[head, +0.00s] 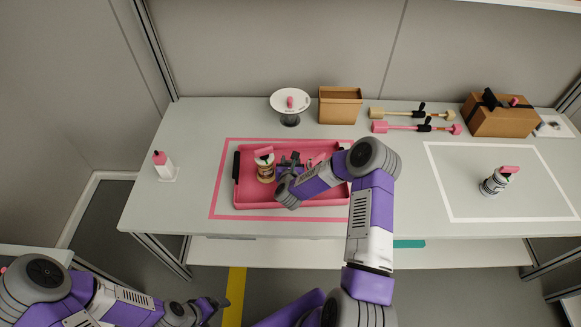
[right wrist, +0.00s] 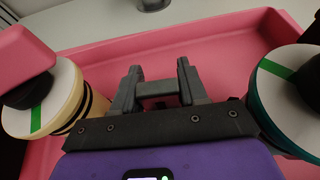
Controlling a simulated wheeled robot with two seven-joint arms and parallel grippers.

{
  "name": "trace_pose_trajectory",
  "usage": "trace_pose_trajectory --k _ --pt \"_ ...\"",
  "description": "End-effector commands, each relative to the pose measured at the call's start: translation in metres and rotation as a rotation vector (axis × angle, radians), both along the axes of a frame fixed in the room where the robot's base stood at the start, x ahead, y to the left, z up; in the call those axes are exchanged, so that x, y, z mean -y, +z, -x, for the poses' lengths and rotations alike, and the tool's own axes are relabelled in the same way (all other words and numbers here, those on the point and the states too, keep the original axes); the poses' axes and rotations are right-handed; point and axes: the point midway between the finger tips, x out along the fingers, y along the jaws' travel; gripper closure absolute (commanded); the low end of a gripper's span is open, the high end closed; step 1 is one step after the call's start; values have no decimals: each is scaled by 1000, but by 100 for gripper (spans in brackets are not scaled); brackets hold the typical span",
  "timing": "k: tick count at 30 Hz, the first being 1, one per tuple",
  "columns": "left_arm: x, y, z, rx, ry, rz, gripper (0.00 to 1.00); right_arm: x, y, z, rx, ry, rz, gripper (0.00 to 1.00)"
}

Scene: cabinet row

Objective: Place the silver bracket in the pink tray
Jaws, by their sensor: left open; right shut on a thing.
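The pink tray (head: 243,196) lies on the table inside a pink outline, and its floor and walls (right wrist: 225,45) fill much of the right wrist view. My right gripper (head: 284,172) reaches down into the tray; in the right wrist view its fingers (right wrist: 158,84) are shut on a small grey piece, the silver bracket (right wrist: 158,89). Much of the bracket is hidden between the fingers. I cannot tell whether it touches the tray floor. My left gripper (head: 214,305) is open and empty, low in front of the table.
In the tray, a cream canister with a pink top (head: 265,167) and a teal-sided one (right wrist: 278,92) flank my right gripper. A silver canister (head: 494,183) stands inside the white outline at right. A wooden bin (head: 340,107) and a round white stand (head: 290,103) are behind.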

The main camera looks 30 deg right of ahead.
Motion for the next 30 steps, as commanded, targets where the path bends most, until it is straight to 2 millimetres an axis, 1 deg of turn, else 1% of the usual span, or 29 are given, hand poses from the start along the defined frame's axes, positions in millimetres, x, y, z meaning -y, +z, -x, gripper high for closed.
trace_pose_trajectory --k 1,3,5,12,15,16,18,21,30 --pt "0 -3 0 0 0 0 11 0 -10 0 -2 -1 0 91" --pt "0 -5 0 0 0 0 11 -1 -21 0 -2 0 0 91" --pt "0 -6 0 0 0 0 11 0 -27 0 -1 0 0 91" --pt "0 -5 0 0 0 0 11 0 -27 0 0 0 0 91" --pt "0 -8 0 0 0 0 11 0 -30 0 0 0 0 91" --pt "0 -8 0 0 0 0 11 0 -30 0 -1 0 -1 56" --pt "0 -7 0 0 0 0 11 0 -29 0 -1 0 0 45" --pt "0 -7 0 0 0 0 11 0 -29 0 -1 0 -1 32" --pt "0 -6 0 0 0 0 11 0 -28 0 -1 0 0 32"
